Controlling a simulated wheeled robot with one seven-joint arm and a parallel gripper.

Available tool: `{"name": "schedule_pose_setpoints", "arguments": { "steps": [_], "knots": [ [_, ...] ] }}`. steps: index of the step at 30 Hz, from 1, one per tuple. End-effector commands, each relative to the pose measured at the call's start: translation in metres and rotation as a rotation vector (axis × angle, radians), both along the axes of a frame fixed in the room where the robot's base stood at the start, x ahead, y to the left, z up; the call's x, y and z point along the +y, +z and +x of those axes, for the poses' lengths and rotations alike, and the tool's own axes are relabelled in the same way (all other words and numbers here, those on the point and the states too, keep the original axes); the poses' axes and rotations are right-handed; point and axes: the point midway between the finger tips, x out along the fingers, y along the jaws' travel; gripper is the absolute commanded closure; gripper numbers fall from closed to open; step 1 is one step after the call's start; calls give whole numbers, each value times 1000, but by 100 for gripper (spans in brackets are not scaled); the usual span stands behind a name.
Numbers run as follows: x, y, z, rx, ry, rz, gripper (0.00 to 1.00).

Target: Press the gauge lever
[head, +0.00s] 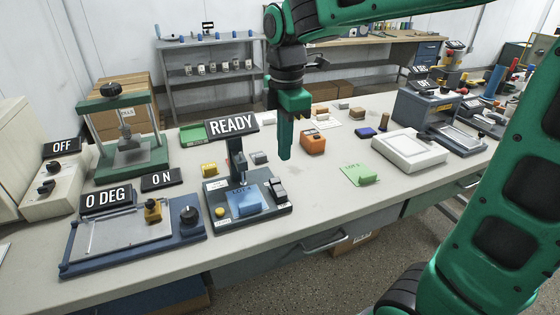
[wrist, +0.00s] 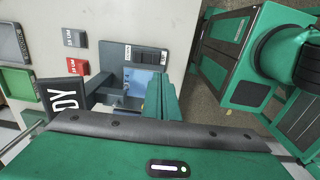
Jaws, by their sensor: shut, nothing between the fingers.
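The gauge (head: 236,172) stands on the table, a dark blue-grey device with a column and a READY sign (head: 232,123) on top. A dark lever with a pale tip (head: 278,189) is at the right side of the base. The gauge also shows in the wrist view (wrist: 113,78), partly hidden by my fingers. My gripper (head: 285,156) points down, shut and empty, above and behind the lever side of the gauge, apart from it. It shows at the bottom of the wrist view (wrist: 162,92).
A blue coating plate (head: 125,242) with 0 DEG and ON signs lies to the left. A green press (head: 132,160) stands behind it.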

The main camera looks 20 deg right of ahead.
Motion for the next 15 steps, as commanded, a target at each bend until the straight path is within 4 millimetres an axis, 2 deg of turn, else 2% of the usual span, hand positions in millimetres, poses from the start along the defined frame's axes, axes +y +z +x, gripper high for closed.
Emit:
{"name": "schedule_pose_setpoints", "arguments": {
  "steps": [6,15],
  "knots": [
    [1,18,-4,-1,1,0,100],
    [0,20,-5,0,1,0,100]
  ]
}}
